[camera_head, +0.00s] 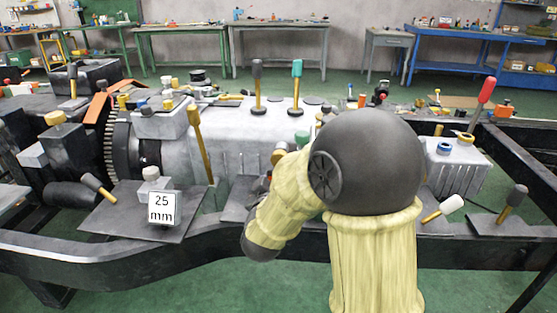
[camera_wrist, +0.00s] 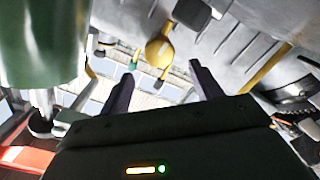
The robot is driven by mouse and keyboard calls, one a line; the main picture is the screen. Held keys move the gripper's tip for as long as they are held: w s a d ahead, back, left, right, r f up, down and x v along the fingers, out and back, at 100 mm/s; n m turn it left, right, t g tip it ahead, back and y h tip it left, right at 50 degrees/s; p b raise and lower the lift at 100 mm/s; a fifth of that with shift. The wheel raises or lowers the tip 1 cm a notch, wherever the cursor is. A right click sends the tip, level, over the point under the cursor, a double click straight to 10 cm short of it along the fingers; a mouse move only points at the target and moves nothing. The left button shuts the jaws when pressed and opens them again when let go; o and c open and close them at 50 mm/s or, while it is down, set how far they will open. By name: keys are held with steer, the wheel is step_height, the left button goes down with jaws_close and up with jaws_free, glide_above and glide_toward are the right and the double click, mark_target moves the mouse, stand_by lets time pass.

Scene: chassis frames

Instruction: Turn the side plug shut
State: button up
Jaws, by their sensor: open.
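The black chassis rail (camera_head: 150,262) runs along the front. A plate with a "25 mm" sign (camera_head: 163,207) lies at left. Several levers stand up, including a yellow one (camera_head: 200,145) and a red-topped one (camera_head: 484,98). A dark green cylinder (camera_wrist: 42,45) is close at left in the wrist view.

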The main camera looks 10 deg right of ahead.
mark_target(278, 161)
steer(key=x, duration=0.7)
steer(key=shift+w+b, duration=0.1)
steer(key=shift+b, duration=0.3)
steer(key=c, duration=1)
